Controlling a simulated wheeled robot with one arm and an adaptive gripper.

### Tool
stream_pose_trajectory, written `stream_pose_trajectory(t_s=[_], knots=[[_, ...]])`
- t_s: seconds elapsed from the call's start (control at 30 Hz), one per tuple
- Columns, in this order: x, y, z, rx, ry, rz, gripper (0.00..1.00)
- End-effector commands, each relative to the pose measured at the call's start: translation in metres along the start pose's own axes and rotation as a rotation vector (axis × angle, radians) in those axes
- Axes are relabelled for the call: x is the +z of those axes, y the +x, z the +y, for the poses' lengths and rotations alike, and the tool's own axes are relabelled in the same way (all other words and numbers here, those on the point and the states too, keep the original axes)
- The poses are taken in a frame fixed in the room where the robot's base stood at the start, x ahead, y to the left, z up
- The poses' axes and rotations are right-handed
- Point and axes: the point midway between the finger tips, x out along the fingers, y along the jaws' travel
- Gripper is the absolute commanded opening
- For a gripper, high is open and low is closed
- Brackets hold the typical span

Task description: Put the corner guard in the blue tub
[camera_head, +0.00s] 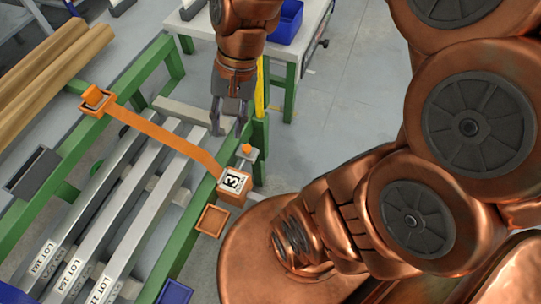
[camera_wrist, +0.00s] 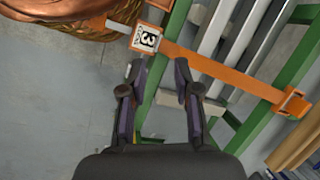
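An orange angled piece that looks like the corner guard (camera_head: 95,96) sits at the far left end of an orange strap, on the green frame; in the wrist view it shows at right (camera_wrist: 291,104). A similar orange holder (camera_head: 211,220) is on the near green rail. The blue tub (camera_head: 286,32) stands on a white table at the top, partly hidden by my arm. My gripper (camera_head: 228,124) points down near the right green rail, fingers apart with nothing between them. The wrist view shows the open fingers (camera_wrist: 160,68) apart from the strap.
The orange strap (camera_head: 165,137) crosses several grey bars to a block marked 3 (camera_head: 234,184). A small orange knob (camera_head: 247,149) and a yellow post (camera_head: 260,92) stand by the right rail. Another blue container (camera_head: 174,292) is at the bottom. Brown tubes (camera_head: 50,75) lie at left.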

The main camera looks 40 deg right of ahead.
Motion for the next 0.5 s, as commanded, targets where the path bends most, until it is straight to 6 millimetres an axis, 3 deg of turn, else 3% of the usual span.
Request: stream_pose_trajectory(t_s=[0.1,0.2,0.33,0.5], knots=[[0.035,0.018,0.031,0.154,-0.244,0.001,0.31],[0.051,0.026,0.055,0.25,-0.398,-0.008,0.31],[0.063,0.031,0.077,0.325,-0.519,-0.024,0.31],[0.066,0.032,0.086,0.353,-0.567,-0.032,0.31]])
